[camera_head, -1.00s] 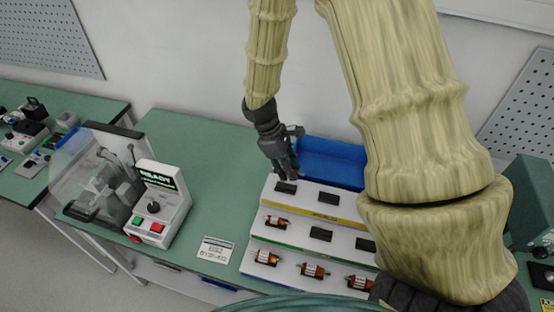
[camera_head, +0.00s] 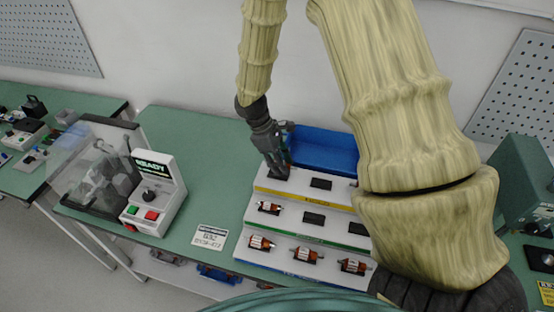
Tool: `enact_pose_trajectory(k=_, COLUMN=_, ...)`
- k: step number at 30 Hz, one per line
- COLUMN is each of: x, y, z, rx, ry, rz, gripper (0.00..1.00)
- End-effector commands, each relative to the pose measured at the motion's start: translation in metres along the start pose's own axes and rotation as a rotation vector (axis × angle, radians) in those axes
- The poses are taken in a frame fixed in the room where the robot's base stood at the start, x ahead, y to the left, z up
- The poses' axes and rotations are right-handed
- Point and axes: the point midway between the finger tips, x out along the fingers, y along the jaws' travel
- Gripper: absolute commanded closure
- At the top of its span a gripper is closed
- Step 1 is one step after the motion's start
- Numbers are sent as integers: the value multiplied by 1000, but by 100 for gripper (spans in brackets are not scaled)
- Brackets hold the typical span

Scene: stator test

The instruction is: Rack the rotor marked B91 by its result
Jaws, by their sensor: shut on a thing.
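The stepped white rack (camera_head: 246,190) has three tiers. Its top tier has a yellow stripe, the middle green, the bottom blue. My gripper (camera_head: 279,175) is shut, with its fingertips down at the left cradle of the top tier. The rotor in its jaws is mostly hidden by the fingers, and its marking cannot be read. A dark empty cradle (camera_head: 320,184) shows farther right on the top tier. A copper rotor (camera_head: 269,207) lies in the left cradle of the middle tier. Several more rotors (camera_head: 306,254) lie on the bottom tier.
A tester (camera_head: 156,193) showing READY, with a clear cover, stands left. A printed card (camera_head: 210,237) lies on the green bench (camera_head: 205,150) between tester and rack. A blue bin (camera_head: 325,150) stands behind the rack. My arm covers the rack's right end.

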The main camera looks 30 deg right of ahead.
Motion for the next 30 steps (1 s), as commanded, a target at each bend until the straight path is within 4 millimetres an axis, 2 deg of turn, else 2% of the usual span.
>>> enact_pose_trajectory(k=7, x=3, y=4, z=-7, rx=-2, ry=-8, rz=-6, gripper=100)
enact_pose_trajectory(k=16, x=4, y=-1, z=0, rx=-2, ry=-7, rz=-6, gripper=100)
enact_pose_trajectory(k=30, x=6, y=-2, z=1, rx=-2, ry=-9, rz=-7, gripper=100)
